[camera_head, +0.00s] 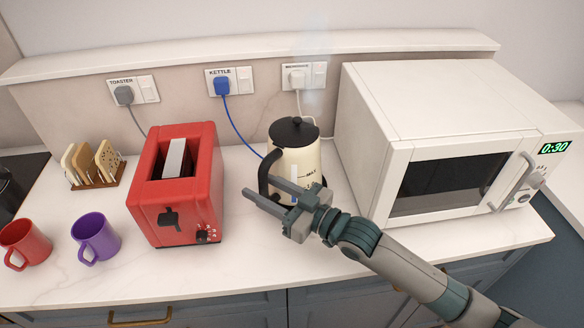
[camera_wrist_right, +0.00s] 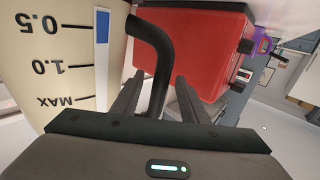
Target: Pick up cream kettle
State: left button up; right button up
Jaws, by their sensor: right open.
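The cream kettle (camera_head: 298,158) with a black lid and black handle (camera_head: 264,179) stands upright on the worktop, between the red toaster and the microwave. It also fills the left of the right wrist view (camera_wrist_right: 55,75), with its level marks upside down. My right gripper (camera_head: 261,187) is open at the kettle's front left side, by the handle. In the wrist view the black handle (camera_wrist_right: 155,50) runs down between the two spread fingers (camera_wrist_right: 158,92); I cannot tell whether either finger touches it. My arm hides the kettle's lower part in the head view. My left gripper is not in view.
The red toaster (camera_head: 190,205) stands close left of the gripper. The white microwave (camera_head: 400,105) stands right of the kettle. A purple mug (camera_head: 95,236), a red mug (camera_head: 25,242) and a toast rack (camera_head: 95,165) are further left. A blue cord (camera_head: 236,125) runs behind the kettle.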

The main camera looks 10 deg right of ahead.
jog(key=shift+c, duration=0.2)
grip_shut()
dwell(1.2)
jog(key=shift+w+r, duration=0.15)
jog(key=shift+r, duration=0.1)
